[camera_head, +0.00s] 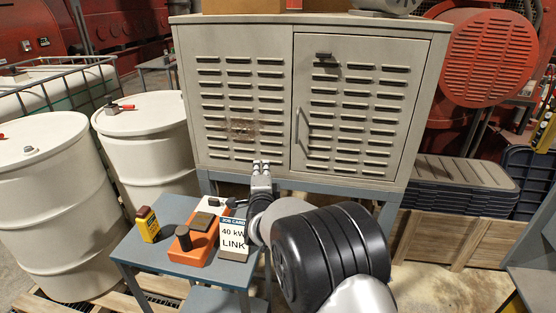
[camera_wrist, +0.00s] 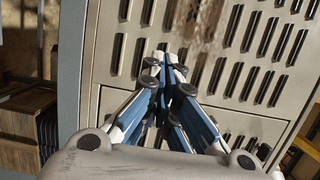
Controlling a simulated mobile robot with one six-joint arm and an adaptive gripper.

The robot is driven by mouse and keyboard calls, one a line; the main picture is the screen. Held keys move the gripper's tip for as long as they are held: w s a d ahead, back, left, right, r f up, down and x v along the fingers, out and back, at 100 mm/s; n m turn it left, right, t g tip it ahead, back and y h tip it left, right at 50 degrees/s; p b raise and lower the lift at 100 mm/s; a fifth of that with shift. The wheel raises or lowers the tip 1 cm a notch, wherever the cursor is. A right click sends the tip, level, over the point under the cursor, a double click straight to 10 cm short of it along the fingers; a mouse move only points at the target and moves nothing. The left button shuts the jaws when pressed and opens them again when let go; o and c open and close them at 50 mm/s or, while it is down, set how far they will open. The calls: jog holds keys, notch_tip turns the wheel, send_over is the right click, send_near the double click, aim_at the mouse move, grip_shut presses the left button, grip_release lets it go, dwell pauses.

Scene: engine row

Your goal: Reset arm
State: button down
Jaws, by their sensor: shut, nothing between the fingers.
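My gripper (camera_head: 262,165) is shut and empty in the head view. It is raised in front of the lower part of a grey louvred cabinet (camera_head: 292,100), near the seam beside its right door. In the wrist view my gripper (camera_wrist: 165,60) has its fingertips together, with the louvred cabinet front (camera_wrist: 225,40) behind them. I cannot tell the exact gap between the fingertips and the cabinet. My black arm joint fills the lower middle of the head view.
Left of my arm, a small blue-grey table (camera_head: 158,262) holds an orange device (camera_head: 194,243), a yellow-and-black item (camera_head: 147,224) and a "40 kW LINK" card (camera_head: 233,238). White drums (camera_head: 150,140) stand at left. Wooden crates (camera_head: 430,226) with dark stacked trays (camera_head: 459,185) stand right of the cabinet.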

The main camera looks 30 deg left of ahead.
jog(key=d+r+n+g+h, duration=0.25)
jog(key=d+r, duration=0.55)
jog(key=d, duration=0.6)
jog(key=s+d+r+n+g+h, duration=0.1)
jog(key=s+d+n, duration=0.15)
jog(key=d, duration=0.45)
jog(key=s+d+r+n+g+h, duration=0.1)
jog(key=s+d+r+n+g, duration=0.1)
jog(key=s+d, duration=0.35)
jog(key=s+d+f+n+g+h, duration=0.2)
jog(key=s+d+f, duration=0.1)
jog(key=s+d, duration=0.9)
jog(key=s+d+f+n+g+h, duration=0.2)
jog(key=s+d, duration=1)
jog(key=s, duration=0.7)
notch_tip(320, 180, down, 2)
jog(key=shift+d+f+n+g, duration=0.2)
jog(key=shift+n+g, duration=0.4)
jog(key=shift+g, duration=0.25)
